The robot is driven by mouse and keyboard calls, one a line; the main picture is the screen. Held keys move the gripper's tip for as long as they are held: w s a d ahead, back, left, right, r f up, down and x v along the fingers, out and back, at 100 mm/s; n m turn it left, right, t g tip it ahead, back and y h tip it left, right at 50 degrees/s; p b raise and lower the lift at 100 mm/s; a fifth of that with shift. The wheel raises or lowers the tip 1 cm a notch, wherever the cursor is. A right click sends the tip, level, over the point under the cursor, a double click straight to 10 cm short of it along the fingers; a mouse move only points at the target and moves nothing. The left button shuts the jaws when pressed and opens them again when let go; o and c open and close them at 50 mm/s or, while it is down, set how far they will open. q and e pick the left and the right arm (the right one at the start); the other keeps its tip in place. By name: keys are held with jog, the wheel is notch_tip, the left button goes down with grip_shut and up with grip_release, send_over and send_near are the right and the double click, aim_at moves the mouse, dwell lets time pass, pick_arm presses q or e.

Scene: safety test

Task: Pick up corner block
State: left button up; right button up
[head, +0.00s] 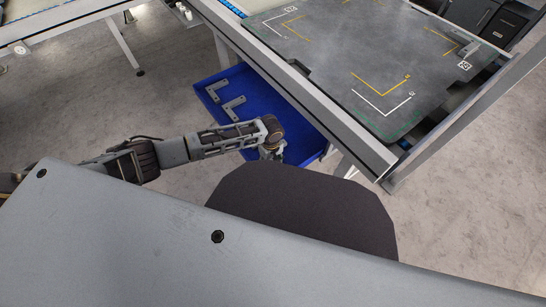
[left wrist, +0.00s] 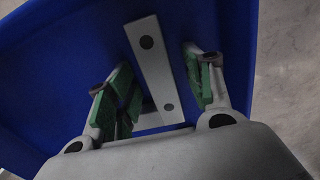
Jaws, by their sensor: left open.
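Two grey L-shaped corner blocks, one farther back (head: 215,91) and one nearer (head: 233,108), lie in the blue bin (head: 262,92) in the head view. My left gripper (left wrist: 160,70) reaches down over the bin's near part; its fingers are mostly hidden by my arm in the head view. In the left wrist view, a corner block (left wrist: 152,62) with dark round holes lies between the open, green-padded fingers, and a gap shows on its right side. Part of it is hidden behind the gripper. My right gripper is out of view.
A workbench with a dark marked plate (head: 350,50) stands to the right of the bin. A small grey bracket-like piece (head: 470,48) sits near the plate's far right corner. The bench's metal edge (head: 300,88) runs close beside the bin. Open floor lies left.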

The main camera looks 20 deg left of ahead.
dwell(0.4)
pick_arm(q)
grip_shut()
